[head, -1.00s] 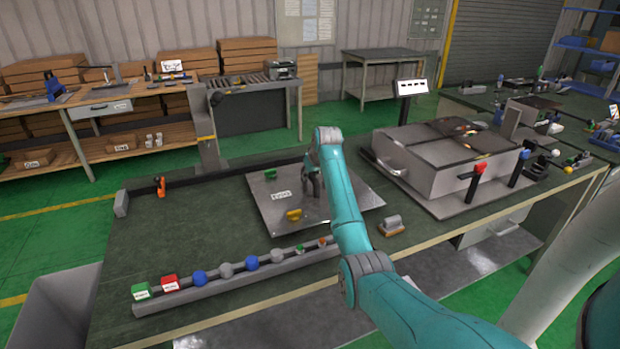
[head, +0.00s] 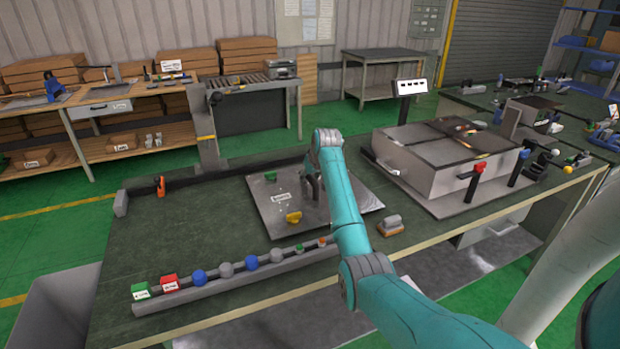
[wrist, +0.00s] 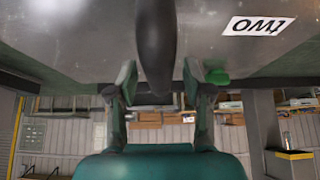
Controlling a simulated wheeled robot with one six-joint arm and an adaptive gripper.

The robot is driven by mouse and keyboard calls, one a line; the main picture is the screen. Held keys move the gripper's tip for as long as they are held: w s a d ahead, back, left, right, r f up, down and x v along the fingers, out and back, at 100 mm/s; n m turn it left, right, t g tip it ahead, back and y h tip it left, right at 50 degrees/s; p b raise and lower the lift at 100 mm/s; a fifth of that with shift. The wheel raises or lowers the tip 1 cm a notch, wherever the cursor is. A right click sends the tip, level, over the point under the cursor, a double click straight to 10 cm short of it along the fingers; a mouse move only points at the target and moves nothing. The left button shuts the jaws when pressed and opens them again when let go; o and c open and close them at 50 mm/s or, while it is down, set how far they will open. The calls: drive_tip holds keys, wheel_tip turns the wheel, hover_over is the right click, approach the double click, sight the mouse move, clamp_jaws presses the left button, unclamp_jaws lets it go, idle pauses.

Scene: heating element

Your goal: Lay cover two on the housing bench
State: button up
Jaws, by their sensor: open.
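Cover two is a flat grey metal plate (head: 262,211) with a white label, lying on the dark green bench top (head: 160,235) left of centre in the head view. The label (wrist: 259,26) shows upside down in the wrist view and reads TWO. A green piece (head: 270,176) and a yellow piece (head: 293,217) sit on the plate. My gripper (head: 313,187) is low over the plate's middle, partly hidden by my arm. In the wrist view my gripper (wrist: 160,78) is open, its fingers on either side of a dark curved bar (wrist: 155,45). Contact cannot be told.
A large grey box-like unit (head: 420,180) with dark top panels and a red-topped post (head: 475,177) stands to the right. A rail with coloured blocks and balls (head: 240,280) runs along the front. An orange-based block (head: 390,225) lies between. The bench's left part is mostly clear.

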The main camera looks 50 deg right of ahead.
drive_tip(key=v, duration=1.1)
drive_tip(key=shift+s+r, duration=0.1)
drive_tip(key=shift+r, duration=0.05)
drive_tip(key=shift+a+r, duration=0.1)
drive_tip(key=shift+a, duration=0.1)
